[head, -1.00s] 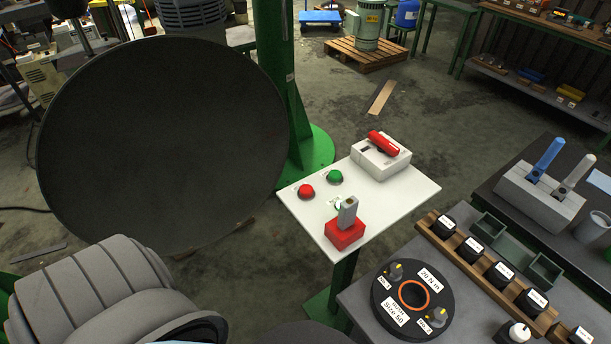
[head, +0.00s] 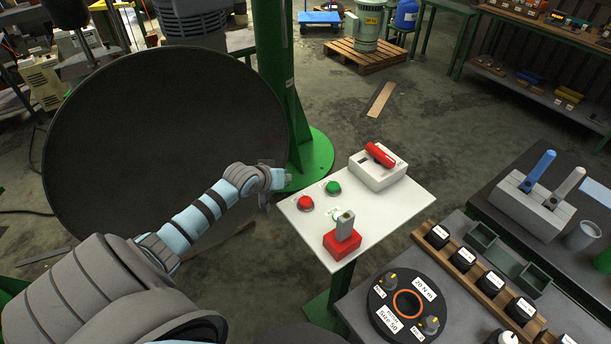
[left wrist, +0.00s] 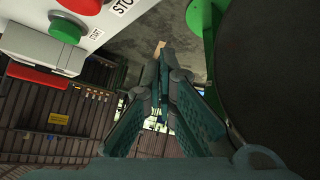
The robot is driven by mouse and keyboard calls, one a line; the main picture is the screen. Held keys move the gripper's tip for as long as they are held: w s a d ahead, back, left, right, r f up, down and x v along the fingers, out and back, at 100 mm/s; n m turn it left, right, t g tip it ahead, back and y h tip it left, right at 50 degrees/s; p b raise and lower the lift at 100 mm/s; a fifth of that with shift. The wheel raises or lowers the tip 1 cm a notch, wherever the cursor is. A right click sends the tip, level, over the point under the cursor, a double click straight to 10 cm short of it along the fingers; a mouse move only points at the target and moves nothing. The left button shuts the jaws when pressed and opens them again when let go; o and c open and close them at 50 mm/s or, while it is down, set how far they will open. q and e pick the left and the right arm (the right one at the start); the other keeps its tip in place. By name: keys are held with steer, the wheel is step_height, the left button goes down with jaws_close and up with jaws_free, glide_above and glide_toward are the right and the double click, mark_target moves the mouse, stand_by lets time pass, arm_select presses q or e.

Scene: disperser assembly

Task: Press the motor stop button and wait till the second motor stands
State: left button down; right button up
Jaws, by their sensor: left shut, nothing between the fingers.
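A white panel (head: 368,213) on a green post carries a red stop button (head: 305,203) and a green start button (head: 333,188). In the left wrist view the red button (left wrist: 80,5) is cut by the top edge and the green button (left wrist: 67,28) sits below it, with START and STOP labels. My left gripper (head: 269,183) is left of the panel, apart from the red button. Its fingers (left wrist: 160,52) are shut and empty in the left wrist view. A grey ribbed motor (head: 192,18) stands behind the large dark disc; whether it turns cannot be told. My right gripper is not in view.
The large dark disc (head: 130,110) stands behind my left arm. The panel also holds a red block with a grey lever (head: 342,242) and a white box with a red handle (head: 378,170). A workbench with a black ring (head: 385,325) is at front right.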

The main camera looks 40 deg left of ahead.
arm_select(q)
steer(key=d+r+n+h, duration=0.2)
steer(key=d+r, duration=0.5)
steer(key=r, duration=0.2)
steer(key=shift+s+d+r+h, duration=0.15)
steer(key=shift+s+r+h, duration=0.15)
steer(key=shift+r, duration=0.1)
steer(key=shift+f, duration=0.1)
steer(key=b, duration=0.7)
glide_above(303, 199)
step_height(303, 199, down, 7)
steer(key=shift+r, duration=0.15)
steer(key=shift+f, duration=1.05)
steer(key=shift+f, duration=0.1)
